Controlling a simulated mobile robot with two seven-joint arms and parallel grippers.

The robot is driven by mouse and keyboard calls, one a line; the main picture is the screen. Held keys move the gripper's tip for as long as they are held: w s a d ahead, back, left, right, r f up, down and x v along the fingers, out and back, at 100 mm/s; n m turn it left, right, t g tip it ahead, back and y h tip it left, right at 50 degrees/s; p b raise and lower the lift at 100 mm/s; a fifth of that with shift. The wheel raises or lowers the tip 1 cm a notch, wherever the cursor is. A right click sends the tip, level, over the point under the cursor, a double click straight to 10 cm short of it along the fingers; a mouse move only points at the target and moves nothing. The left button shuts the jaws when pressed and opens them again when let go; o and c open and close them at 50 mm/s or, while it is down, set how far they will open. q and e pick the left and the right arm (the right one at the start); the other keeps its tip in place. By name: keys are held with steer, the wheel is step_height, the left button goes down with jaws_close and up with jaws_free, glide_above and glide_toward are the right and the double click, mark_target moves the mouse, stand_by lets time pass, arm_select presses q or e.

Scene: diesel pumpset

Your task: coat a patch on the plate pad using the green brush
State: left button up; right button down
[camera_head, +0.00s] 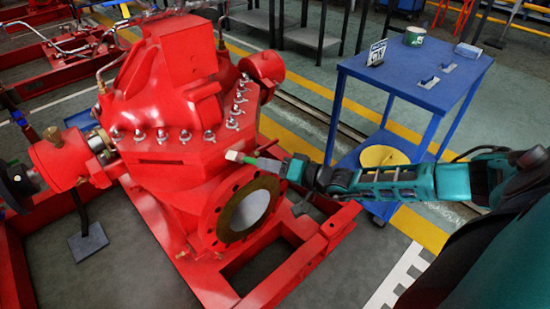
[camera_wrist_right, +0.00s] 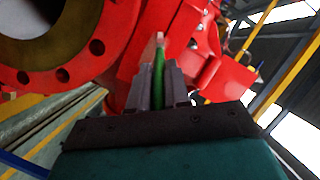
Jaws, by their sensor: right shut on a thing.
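My right gripper (camera_head: 272,165) is shut on the green brush (camera_head: 247,160). The brush points left, and its pale tip (camera_head: 232,155) is in front of the red pump casing (camera_head: 178,178), just above the round flange (camera_head: 243,212). I cannot tell whether the tip touches the casing. In the right wrist view, the green brush (camera_wrist_right: 158,75) stands up between the grey fingers of the gripper (camera_wrist_right: 160,88), with red metal behind it. I cannot make out for certain which surface is the plate pad. My left gripper is not in view.
A blue trolley table (camera_head: 412,75) stands at the right. It carries a green-and-white tin (camera_head: 414,36), a small sign (camera_head: 377,52), a box (camera_head: 468,51) and small blue-handled tools. A yellow round object (camera_head: 383,156) is on its lower shelf. Red base rails (camera_head: 285,275) surround the pump's foot.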

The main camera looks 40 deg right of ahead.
steer(key=a+p, duration=0.1)
steer(key=a, duration=0.1)
steer(key=a+p, duration=0.1)
steer(key=shift+s+a, duration=0.35)
steer(key=s+p, duration=0.2)
steer(key=s, duration=0.4)
steer(key=shift+d+p, duration=0.4)
steer(key=shift+d, duration=0.05)
stand_by(0.3)
